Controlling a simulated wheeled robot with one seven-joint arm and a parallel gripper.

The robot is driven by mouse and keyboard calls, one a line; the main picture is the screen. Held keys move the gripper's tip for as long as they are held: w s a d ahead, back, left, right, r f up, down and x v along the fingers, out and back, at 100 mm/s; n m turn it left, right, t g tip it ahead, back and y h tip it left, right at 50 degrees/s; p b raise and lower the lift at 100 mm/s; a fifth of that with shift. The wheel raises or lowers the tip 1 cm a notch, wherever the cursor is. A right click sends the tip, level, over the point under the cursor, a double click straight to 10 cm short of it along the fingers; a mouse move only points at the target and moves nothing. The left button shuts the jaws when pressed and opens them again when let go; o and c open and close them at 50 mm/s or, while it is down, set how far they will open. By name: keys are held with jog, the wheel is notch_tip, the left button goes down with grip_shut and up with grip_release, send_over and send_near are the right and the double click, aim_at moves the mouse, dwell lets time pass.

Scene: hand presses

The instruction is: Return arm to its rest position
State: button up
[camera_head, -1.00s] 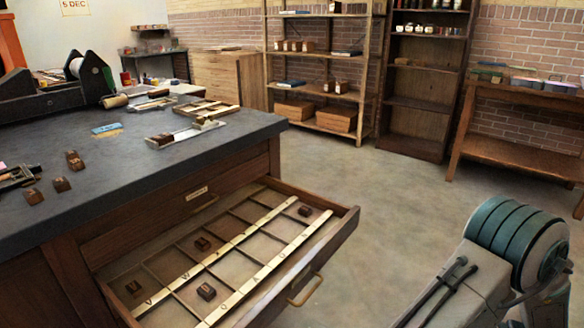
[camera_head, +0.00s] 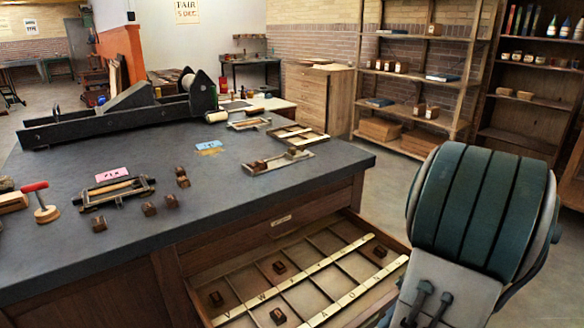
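My gripper is not in view. A teal ribbed joint with a pale link, part of my own arm, fills the lower right of the view and hides part of the shelves and floor behind it. The pulled-out drawer (camera_head: 299,236) below the workbench (camera_head: 107,235) is open. Its compartments have lettered pale strips and hold several small brown blocks, one of them a block (camera_head: 279,267) near the middle. My arm joint stands just right of the drawer's right corner.
On the bench are a black press (camera_head: 120,112), a red-handled tool (camera_head: 42,203), a small frame (camera_head: 115,191), several loose brown blocks and a tray (camera_head: 278,163). Shelves (camera_head: 413,71) stand along the back right wall. Some bare floor (camera_head: 388,178) shows between bench and shelves.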

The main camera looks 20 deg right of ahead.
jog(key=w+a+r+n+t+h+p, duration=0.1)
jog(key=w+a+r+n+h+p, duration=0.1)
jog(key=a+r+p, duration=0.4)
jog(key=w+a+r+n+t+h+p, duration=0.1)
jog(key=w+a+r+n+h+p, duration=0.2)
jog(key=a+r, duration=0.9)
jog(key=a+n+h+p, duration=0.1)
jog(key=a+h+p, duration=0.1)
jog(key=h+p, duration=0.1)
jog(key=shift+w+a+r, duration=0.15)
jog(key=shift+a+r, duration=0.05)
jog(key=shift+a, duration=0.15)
